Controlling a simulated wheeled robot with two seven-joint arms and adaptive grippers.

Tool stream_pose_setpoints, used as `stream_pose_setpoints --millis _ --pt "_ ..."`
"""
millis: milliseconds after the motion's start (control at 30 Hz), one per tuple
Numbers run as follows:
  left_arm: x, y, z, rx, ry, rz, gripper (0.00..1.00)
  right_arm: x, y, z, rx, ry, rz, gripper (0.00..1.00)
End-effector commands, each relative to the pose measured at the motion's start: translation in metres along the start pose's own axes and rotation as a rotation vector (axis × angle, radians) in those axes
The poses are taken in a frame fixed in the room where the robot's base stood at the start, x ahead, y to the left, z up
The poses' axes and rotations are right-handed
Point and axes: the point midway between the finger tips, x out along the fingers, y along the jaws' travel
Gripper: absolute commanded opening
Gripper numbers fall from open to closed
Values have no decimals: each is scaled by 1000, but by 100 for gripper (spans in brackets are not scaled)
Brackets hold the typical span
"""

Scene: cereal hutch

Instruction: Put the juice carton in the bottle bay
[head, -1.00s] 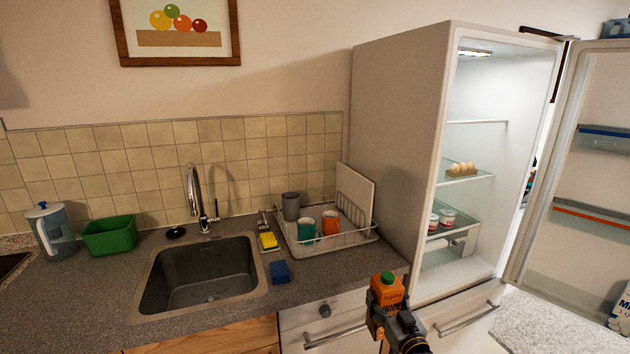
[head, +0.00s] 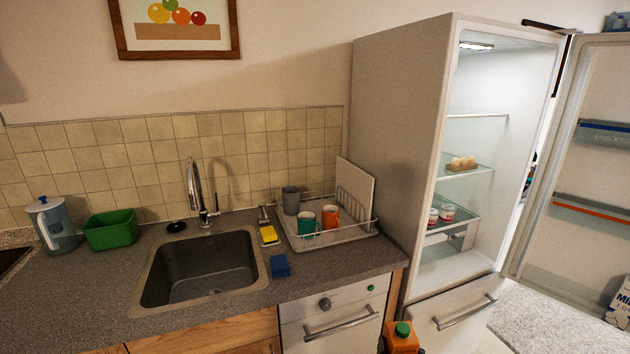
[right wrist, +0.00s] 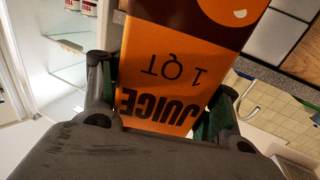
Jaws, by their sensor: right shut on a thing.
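The orange juice carton (head: 402,339) with a green cap is at the bottom edge of the head view, in front of the counter and fridge; only its top shows. In the right wrist view the carton (right wrist: 165,75) fills the middle, its lettering upside down. My right gripper (right wrist: 160,104) is shut on it, one finger on each side. The fridge door (head: 533,180) stands open at the right, with a blue-trimmed door shelf (head: 604,137) and an orange-trimmed one (head: 592,207). I cannot tell which part is the bottle bay. My left gripper is not in view.
The open fridge (head: 400,150) has eggs (head: 461,163) and jars (head: 441,213) on its shelves. A white milk package (head: 620,303) shows at the right edge. A pale speckled surface (head: 540,325) lies below the door. A sink (head: 200,270) and dish rack (head: 330,232) are at left.

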Motion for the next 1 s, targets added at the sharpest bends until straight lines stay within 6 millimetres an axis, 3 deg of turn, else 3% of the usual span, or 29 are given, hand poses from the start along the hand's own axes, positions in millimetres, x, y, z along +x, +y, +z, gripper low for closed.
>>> stream_pose_setpoints --millis 300,1000 --pt "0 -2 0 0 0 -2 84 -18 4 6 0 8 33 1" --pt "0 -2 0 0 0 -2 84 -18 4 6 1 8 34 1"
